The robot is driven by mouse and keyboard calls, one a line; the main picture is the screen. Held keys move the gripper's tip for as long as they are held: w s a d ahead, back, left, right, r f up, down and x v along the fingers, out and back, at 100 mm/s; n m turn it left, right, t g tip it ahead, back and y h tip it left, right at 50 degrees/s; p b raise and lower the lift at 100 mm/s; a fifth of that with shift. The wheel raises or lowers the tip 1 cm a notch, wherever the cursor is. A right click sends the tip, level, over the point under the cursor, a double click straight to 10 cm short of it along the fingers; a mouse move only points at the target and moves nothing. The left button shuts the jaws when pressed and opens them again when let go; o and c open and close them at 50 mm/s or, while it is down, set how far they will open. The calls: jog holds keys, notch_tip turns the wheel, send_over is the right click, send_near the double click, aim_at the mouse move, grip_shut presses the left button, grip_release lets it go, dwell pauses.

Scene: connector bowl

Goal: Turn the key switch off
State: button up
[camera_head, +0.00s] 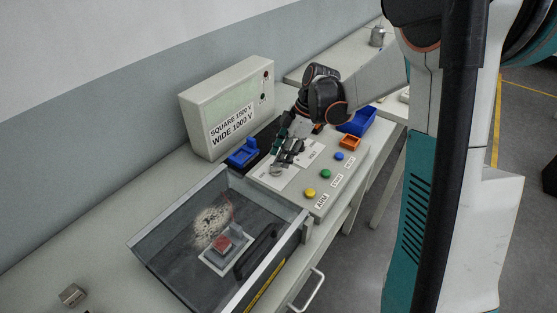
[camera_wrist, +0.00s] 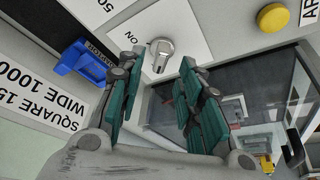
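The key switch is a round silver knob (camera_wrist: 161,47) on a white plate of the control panel. An ON label shows beside it in the wrist view. The knob's narrow grip points down in that view. In the head view it shows as a small metal knob (camera_head: 276,171) below the fingers. My gripper (camera_head: 288,150) is over the panel. In the wrist view my gripper (camera_wrist: 159,66) is open, with a green-padded finger on each side of the knob and a gap to each. I cannot tell how far the fingertips are above the plate.
Yellow (camera_head: 309,192), green (camera_head: 326,173) and blue (camera_head: 339,156) buttons line the panel's right side. A clear-lidded box (camera_head: 180,255) stands in front. A blue connector holder (camera_head: 243,153) sits left of the panel, below a labelled display box (camera_head: 228,108).

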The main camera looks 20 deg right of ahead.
jog(key=v, duration=0.9)
jog(key=shift+a, duration=0.1)
